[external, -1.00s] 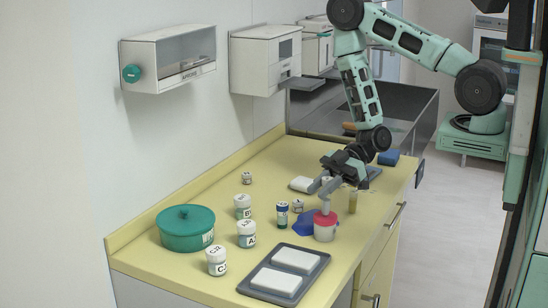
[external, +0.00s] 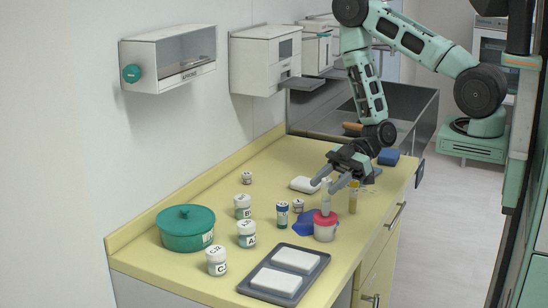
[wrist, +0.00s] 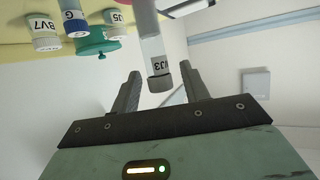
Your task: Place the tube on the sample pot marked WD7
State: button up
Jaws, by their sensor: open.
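A slim pale tube (external: 325,202) with a grey cap stands upright at the pot with the red lid (external: 325,228). I cannot tell whether it rests on that lid or stands behind it. In the wrist view the tube (wrist: 152,48) shows upside down, with a label ending in J3. My gripper (external: 328,187) is open at the tube's capped end, with a finger on either side in the wrist view (wrist: 160,72). No marking WD7 is readable. One small labelled pot (external: 298,206) is left of the tube.
A yellow-brown tube (external: 353,198) stands close on the right. A blue cloth (external: 306,223) lies by the red-lidded pot.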

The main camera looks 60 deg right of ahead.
jog(key=v, duration=0.9)
jog(key=w+a+r+m+g+h, duration=0.15)
jog(key=w+a+r+h, duration=0.3)
jog(key=h, duration=0.45)
jog(key=s+a+r+m+g+h, duration=0.1)
jog(key=s+a+r+m+g, duration=0.1)
jog(key=s+r, duration=0.3)
jog(key=s+a+r+m+g+h, duration=0.2)
jog(key=s+a+r, duration=0.3)
jog(key=s, duration=0.8)
jog(key=shift+r, duration=0.15)
jog(key=shift+w, duration=0.1)
